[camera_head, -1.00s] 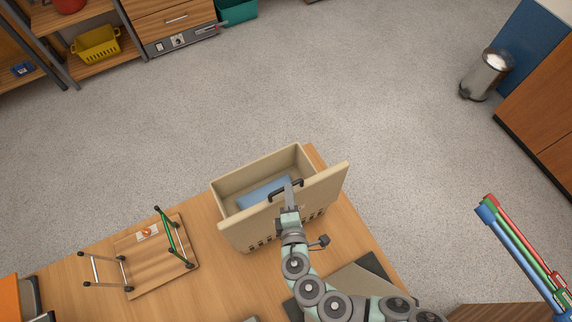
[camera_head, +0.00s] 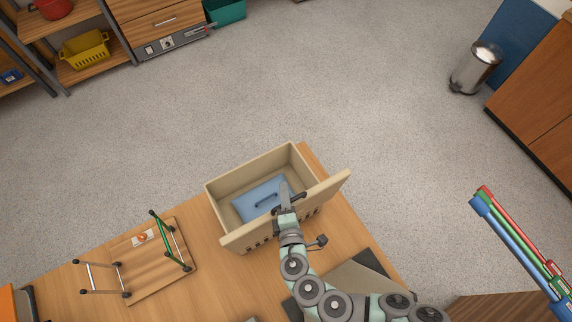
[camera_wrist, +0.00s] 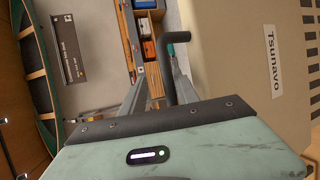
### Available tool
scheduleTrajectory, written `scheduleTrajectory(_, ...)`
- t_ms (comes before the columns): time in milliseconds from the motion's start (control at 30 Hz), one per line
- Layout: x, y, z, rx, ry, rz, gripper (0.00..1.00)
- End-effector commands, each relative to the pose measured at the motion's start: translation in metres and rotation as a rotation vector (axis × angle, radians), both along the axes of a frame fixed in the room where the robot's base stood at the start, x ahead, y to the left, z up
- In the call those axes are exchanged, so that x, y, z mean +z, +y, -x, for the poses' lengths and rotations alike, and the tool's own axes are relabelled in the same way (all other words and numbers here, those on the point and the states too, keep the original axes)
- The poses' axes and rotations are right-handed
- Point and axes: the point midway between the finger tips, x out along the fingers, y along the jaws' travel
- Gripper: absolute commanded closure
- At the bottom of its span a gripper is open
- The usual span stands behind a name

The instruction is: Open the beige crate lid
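The beige crate (camera_head: 225,180) stands on the wooden table in the head view, its interior exposed. Its beige lid (camera_head: 322,192) stands swung open at the crate's near side, leaning toward my arm. A dark lid handle (camera_head: 298,202) is at my gripper (camera_head: 285,190). In the wrist view the lid (camera_wrist: 235,45) fills the right, with a "Tsunavo" label, and the dark handle (camera_wrist: 169,62) reaches down beside the fingers of my gripper (camera_wrist: 158,75). The fingers are apart, with a visible gap; firm contact with the handle cannot be told.
A blue case with a handle (camera_head: 250,206) lies inside the crate. A small upturned stool-like piece (camera_head: 160,262) lies to the left on the table (camera_head: 215,290). Coloured tubes (camera_head: 515,240) stand at the right. The floor beyond the table is clear.

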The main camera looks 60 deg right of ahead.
Motion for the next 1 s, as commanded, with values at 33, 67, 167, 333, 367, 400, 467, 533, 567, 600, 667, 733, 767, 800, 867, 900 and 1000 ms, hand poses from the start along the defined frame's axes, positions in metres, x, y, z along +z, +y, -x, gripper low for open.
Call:
scheduleTrajectory(33,0.001,0.0,-0.001,0.001,-0.001,0.001,0.66)
scheduleTrajectory(67,0.001,0.0,-0.001,0.002,-0.002,0.001,0.66)
scheduleTrajectory(167,0.002,0.0,-0.001,0.002,-0.002,0.002,0.66)
scheduleTrajectory(333,0.003,0.007,0.003,0.005,-0.003,0.001,0.66)
scheduleTrajectory(367,0.004,0.01,0.005,0.006,-0.002,0.001,0.66)
scheduleTrajectory(400,0.006,0.015,0.008,0.008,-0.002,0.0,0.66)
scheduleTrajectory(467,0.009,0.022,0.014,0.006,-0.002,0.0,0.66)
scheduleTrajectory(533,0.013,0.035,0.023,0.01,-0.003,-0.001,0.66)
scheduleTrajectory(567,0.015,0.041,0.027,0.012,-0.003,-0.001,0.66)
scheduleTrajectory(600,0.018,0.047,0.033,0.009,-0.003,0.0,0.66)
scheduleTrajectory(667,0.023,0.06,0.04,0.014,-0.005,0.0,0.66)
scheduleTrajectory(733,0.028,0.068,0.047,0.011,-0.004,0.001,0.66)
scheduleTrajectory(767,0.029,0.069,0.047,0.013,-0.003,0.001,0.66)
scheduleTrajectory(800,0.03,0.071,0.048,0.014,-0.003,0.0,0.66)
scheduleTrajectory(867,0.03,0.074,0.05,0.012,-0.002,0.0,0.66)
scheduleTrajectory(900,0.03,0.075,0.052,0.01,-0.002,-0.001,0.66)
scheduleTrajectory(1000,0.031,0.079,0.055,0.01,-0.001,-0.002,0.66)
